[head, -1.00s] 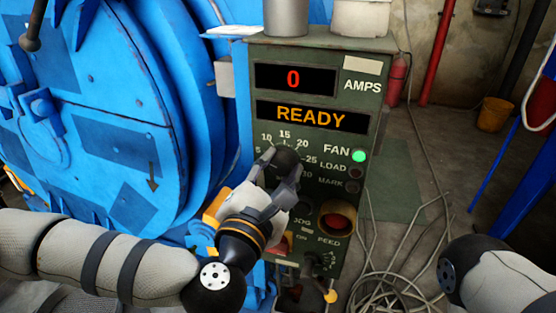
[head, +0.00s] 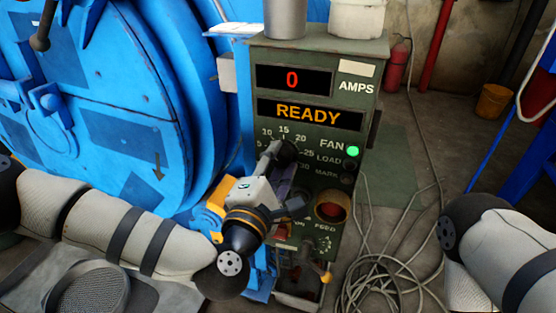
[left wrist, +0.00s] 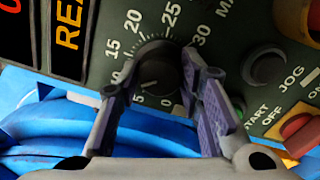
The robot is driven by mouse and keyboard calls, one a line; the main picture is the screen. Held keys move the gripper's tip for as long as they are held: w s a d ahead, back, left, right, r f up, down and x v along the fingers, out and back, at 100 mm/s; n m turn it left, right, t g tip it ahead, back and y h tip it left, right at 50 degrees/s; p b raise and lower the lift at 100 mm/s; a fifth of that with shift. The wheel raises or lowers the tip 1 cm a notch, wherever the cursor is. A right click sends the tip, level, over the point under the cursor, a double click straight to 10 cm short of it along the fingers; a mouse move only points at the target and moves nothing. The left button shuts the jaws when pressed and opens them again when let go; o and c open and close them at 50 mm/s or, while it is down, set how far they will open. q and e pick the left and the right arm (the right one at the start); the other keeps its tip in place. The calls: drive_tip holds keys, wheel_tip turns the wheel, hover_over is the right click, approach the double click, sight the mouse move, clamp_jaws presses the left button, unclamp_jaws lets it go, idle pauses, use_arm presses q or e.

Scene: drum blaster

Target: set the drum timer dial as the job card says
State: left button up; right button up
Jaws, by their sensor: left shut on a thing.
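The black timer dial (head: 288,152) is on the green control panel (head: 361,98), below the amber READY display. Its printed scale runs from 0 to 30. In the left wrist view the dial (left wrist: 160,72) sits between my fingers, and a pale mark on its face points toward the 5. My left gripper (head: 276,158) is shut on the dial, one finger each side; it also fills the lower left wrist view (left wrist: 158,92). My right gripper is out of view; only part of that arm shows. No readable job card is in view.
The red AMPS display (head: 292,80) reads 0 and the green FAN lamp (head: 353,152) is lit. A red button (head: 332,208) sits below the dial. The blue drum machine (head: 110,100) stands left. Loose cables (head: 385,270) lie on the floor at right.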

use_arm(q)
drive_tip(key=shift+f, duration=0.1)
drive_tip(key=o, duration=1.1)
drive_tip(key=shift+o, duration=0.2)
drive_tip(key=shift+s, duration=0.1)
drive_tip(key=v, duration=1.1)
drive_tip(key=shift+s+a, duration=0.2)
drive_tip(key=shift+s, duration=0.15)
